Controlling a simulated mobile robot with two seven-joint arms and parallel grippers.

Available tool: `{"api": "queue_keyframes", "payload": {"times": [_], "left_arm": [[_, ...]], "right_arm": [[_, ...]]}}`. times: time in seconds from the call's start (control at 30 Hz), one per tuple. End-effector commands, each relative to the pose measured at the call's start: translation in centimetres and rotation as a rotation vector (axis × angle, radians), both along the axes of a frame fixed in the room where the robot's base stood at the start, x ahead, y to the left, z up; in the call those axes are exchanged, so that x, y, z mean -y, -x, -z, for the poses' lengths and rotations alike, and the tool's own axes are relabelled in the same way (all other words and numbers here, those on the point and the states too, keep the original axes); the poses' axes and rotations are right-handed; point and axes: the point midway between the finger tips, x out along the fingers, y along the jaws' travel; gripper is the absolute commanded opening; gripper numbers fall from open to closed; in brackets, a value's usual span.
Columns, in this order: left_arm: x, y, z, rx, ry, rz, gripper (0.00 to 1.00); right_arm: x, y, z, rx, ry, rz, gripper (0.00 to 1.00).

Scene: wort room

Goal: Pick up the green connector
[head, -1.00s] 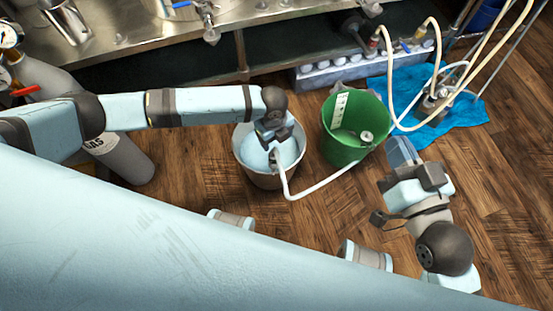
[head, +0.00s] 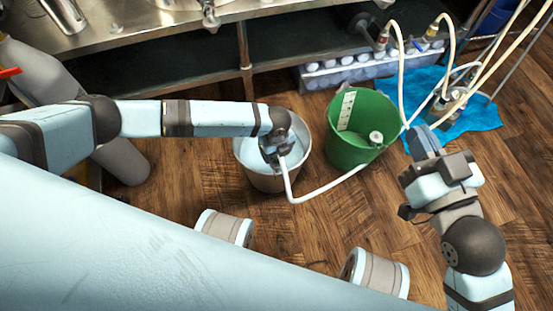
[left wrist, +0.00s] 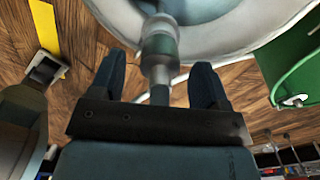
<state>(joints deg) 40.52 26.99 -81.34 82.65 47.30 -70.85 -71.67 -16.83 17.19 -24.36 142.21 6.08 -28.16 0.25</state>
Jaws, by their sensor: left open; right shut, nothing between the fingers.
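The connector (left wrist: 160,48), grey with a dull green band, shows in the left wrist view at the end of a hose, over the rim of a pale bucket (head: 272,180). My left gripper (left wrist: 158,78) is open. Its fingers stand on either side of the connector's lower part, with a gap on both sides. In the head view my left gripper (head: 277,150) is over the bucket and mostly hides the connector. A white hose (head: 318,190) runs from there to the right. My right gripper (head: 424,142) is shut and empty, right of the green bucket.
A green bucket (head: 345,150) with a white label stands right of the pale one. A blue tarp (head: 475,115) with hoses lies at the right. A steel bench (head: 150,35) and a grey gas cylinder (head: 120,160) are behind and left. Wooden floor (head: 330,220) is open in front.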

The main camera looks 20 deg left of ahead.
Motion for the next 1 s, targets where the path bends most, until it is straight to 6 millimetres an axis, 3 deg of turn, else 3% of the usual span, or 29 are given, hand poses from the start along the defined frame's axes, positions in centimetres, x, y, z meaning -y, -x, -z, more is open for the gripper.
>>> {"api": "queue_keyframes", "payload": {"times": [0.03, 0.1, 0.37, 0.4, 0.63, 1.0], "left_arm": [[0.0, 0.03, 1.16, -0.001, -0.001, 0.0, 0.69], [0.0, 0.03, 1.66, -0.001, -0.001, 0.0, 0.69], [0.01, 0.04, 1.72, 0.0, 0.0, 0.0, 0.69], [0.01, 0.04, 1.72, 0.0, 0.0, 0.0, 0.67], [0.0, 0.04, 1.71, 0.0, 0.0, 0.0, 0.14], [0.01, 0.01, 1.18, 0.001, 0.001, 0.0, 0.11]], "right_arm": [[0.11, -0.17, 0.38, 0.026, 0.015, 0.001, 0.0], [0.23, -0.33, 0.18, 0.05, 0.029, 0.002, 0.0], [0.29, -0.4, -0.13, 0.063, 0.037, 0.004, 0.0], [0.28, -0.39, -0.13, 0.063, 0.037, 0.003, 0.0], [0.27, -0.39, -0.07, 0.062, 0.037, 0.003, 0.0], [0.25, -0.38, -0.32, 0.057, 0.033, 0.002, 0.0]]}}
